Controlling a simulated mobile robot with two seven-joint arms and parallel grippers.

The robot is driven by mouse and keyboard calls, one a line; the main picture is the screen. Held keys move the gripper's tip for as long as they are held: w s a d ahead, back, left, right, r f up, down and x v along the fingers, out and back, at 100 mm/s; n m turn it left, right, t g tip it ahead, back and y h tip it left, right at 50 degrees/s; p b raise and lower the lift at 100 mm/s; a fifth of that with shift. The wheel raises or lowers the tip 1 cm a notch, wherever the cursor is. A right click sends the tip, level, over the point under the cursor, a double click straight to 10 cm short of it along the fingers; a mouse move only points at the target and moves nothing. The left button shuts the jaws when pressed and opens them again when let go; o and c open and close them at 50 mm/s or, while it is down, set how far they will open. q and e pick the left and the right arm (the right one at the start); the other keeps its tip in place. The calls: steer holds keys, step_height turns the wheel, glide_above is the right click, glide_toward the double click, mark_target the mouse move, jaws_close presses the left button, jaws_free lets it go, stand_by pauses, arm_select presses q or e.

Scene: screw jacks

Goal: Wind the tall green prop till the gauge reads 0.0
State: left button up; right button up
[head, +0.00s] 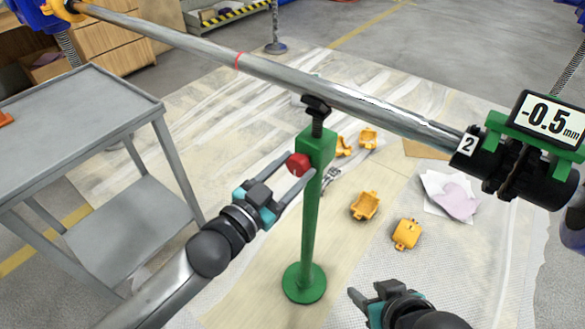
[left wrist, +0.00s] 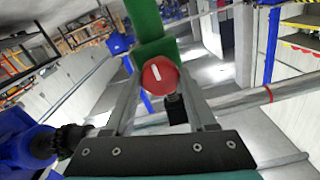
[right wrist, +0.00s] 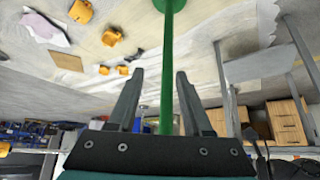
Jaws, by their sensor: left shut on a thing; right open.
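The tall green prop (head: 309,215) stands upright on a round base under the steel shaft (head: 340,97), its black screw head (head: 316,106) at the shaft's underside. The gauge (head: 549,119) at the shaft's right end reads -0.5 mm. My left gripper (head: 300,168) is shut on the red knob (head: 297,163) on the prop's green head. The left wrist view shows the knob (left wrist: 160,75) between the fingers, with a white line on its face. My right gripper (head: 374,291) is open and empty, low and right of the prop. The right wrist view shows the green post (right wrist: 167,95) beyond its fingers.
A grey trolley (head: 90,110) stands at the left. Several yellow parts (head: 365,206) and a pinkish cloth (head: 455,198) lie on the floor covering at the right.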

arm_select(q)
steer(key=shift+m+p, duration=0.3)
steer(key=shift+p, duration=0.05)
steer(key=shift+m, duration=0.3)
arm_select(e)
steer(key=shift+s+d+r+g+h, duration=0.15)
steer(key=shift+s+d+g+h, duration=0.05)
steer(key=shift+s+d+g, duration=0.4)
steer(key=shift+s+d+r+g+h, duration=0.2)
steer(key=shift+s+d+g, duration=0.2)
steer(key=shift+s+d, duration=0.2)
arm_select(q)
steer(key=o, duration=1.4)
steer(key=shift+s+a+p, duration=0.1)
steer(key=shift+s+p, duration=0.05)
steer(key=shift+p, duration=0.15)
steer(key=shift+s+a, duration=0.2)
steer(key=p+v, duration=0.4)
steer(key=v, duration=1)
steer(key=shift+s+a, duration=0.1)
steer(key=shift+s, duration=0.1)
arm_select(e)
step_height(320, 180, down, 10)
steer(key=s+g, duration=0.1)
steer(key=shift+r, duration=0.2)
